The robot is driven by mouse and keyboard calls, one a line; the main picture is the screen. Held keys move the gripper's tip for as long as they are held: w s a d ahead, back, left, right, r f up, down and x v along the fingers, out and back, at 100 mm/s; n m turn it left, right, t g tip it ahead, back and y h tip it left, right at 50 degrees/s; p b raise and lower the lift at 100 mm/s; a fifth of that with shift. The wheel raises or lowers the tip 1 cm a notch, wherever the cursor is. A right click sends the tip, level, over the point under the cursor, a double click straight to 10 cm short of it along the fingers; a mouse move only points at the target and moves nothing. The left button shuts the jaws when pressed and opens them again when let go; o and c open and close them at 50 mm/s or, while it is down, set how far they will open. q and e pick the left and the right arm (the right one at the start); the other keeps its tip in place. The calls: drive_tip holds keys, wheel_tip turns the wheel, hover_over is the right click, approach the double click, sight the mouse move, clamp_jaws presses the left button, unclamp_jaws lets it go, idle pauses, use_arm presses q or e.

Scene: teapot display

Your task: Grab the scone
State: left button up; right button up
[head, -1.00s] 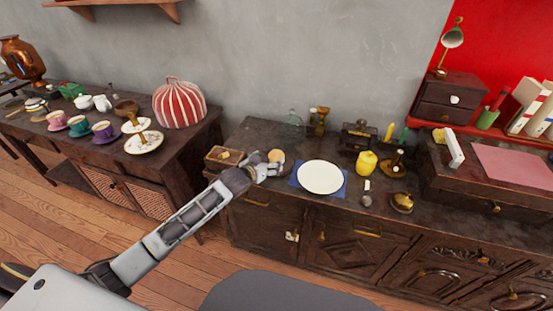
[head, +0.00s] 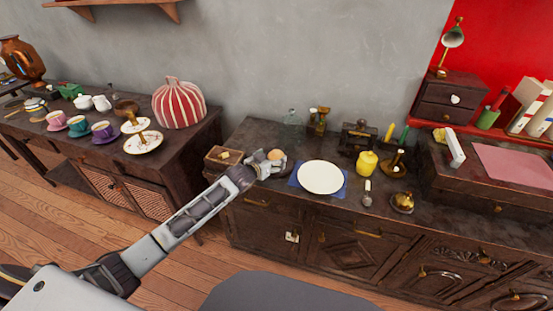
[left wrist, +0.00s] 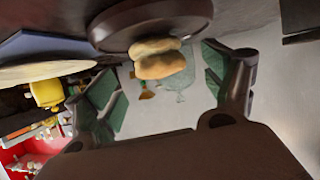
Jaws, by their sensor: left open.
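The scone (head: 275,155) is a small round tan bun on the dark sideboard, just left of the white plate. In the left wrist view the scone (left wrist: 160,58) shows two bulging layers, seen beside a dark round surface. My left gripper (head: 272,168) is right at the scone in the head view. In the left wrist view its two green-padded fingers (left wrist: 162,88) are apart, with the scone ahead and between them, no contact visible. The lower part of the scone is hidden by the gripper in the head view. My right gripper does not show.
A white plate (head: 320,177) on a blue napkin (head: 294,182) lies just right of the gripper. A wooden box (head: 224,157) stands to its left. A yellow jar (head: 367,162) and a candle holder (head: 395,165) stand further right. Glass and brass items line the back.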

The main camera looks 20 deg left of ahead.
sight(274, 157)
use_arm(q)
drive_tip(key=shift+x, duration=0.8)
drive_tip(key=shift+w+d+f, duration=0.1)
drive_tip(key=shift+w+f, duration=0.05)
drive_tip(key=shift+w, duration=0.15)
drive_tip(key=shift+w+f+b, duration=0.15)
drive_tip(key=shift+w+b, duration=0.15)
drive_tip(key=shift+w, duration=0.2)
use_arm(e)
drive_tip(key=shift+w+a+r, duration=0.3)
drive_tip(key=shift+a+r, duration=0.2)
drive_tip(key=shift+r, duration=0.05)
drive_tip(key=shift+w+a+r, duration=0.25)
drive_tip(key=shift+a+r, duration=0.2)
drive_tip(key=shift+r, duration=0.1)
use_arm(q)
drive_tip(key=shift+c, duration=0.5)
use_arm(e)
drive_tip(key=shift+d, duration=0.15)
use_arm(q)
drive_tip(key=c, duration=1)
